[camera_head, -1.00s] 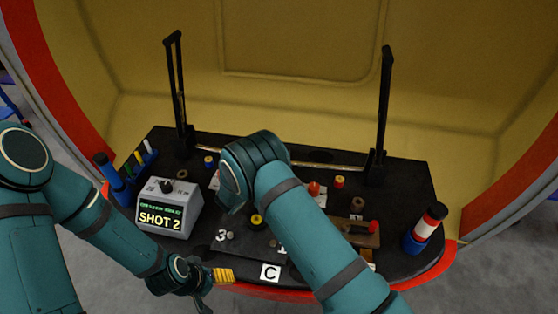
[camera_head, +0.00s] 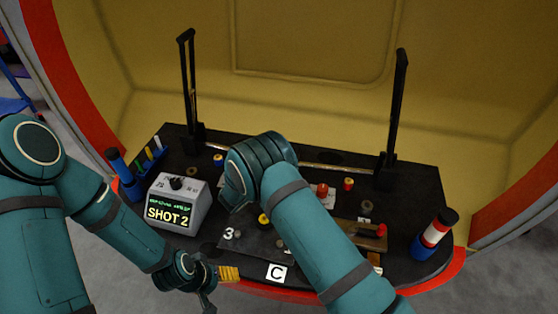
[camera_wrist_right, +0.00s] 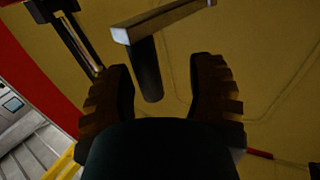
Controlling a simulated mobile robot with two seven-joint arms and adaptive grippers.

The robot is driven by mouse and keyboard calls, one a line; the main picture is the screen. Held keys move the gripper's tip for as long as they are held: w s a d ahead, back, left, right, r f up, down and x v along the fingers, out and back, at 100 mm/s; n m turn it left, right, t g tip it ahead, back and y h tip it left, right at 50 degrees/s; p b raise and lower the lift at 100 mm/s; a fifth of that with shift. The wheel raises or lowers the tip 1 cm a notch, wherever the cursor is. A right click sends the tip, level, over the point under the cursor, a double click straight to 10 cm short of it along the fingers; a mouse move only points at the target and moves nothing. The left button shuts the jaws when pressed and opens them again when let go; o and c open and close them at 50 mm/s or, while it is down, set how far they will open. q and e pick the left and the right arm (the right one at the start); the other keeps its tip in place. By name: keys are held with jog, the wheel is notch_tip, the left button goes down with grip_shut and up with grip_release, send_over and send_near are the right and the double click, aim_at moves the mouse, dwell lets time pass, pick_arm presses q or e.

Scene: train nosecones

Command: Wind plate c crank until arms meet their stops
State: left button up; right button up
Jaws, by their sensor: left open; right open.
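The plate C card (camera_head: 276,273) lies at the console's front edge, beside a dark plate. Two black arms stand upright on the console, one at left (camera_head: 188,90) and one at right (camera_head: 397,110). My right forearm covers the middle of the console and hides its gripper in the head view. In the right wrist view, the crank (camera_wrist_right: 165,20) is a metal bar with a black grip. My right gripper (camera_wrist_right: 163,75) is open, with the grip's end appearing between its fingers; contact cannot be told. My left gripper (camera_head: 222,282) is open near the front edge.
A grey box reading SHOT 2 (camera_head: 173,204) stands at the console's left, near a rack of pens (camera_head: 146,160). A red, white and blue cylinder (camera_head: 434,236) stands at the right end. A brown block (camera_head: 362,234) lies near it. A yellow wall (camera_head: 310,40) rises behind.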

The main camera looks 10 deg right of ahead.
jog(key=v, duration=1.2)
jog(key=shift+w+a+r, duration=0.1)
jog(key=shift+w, duration=0.05)
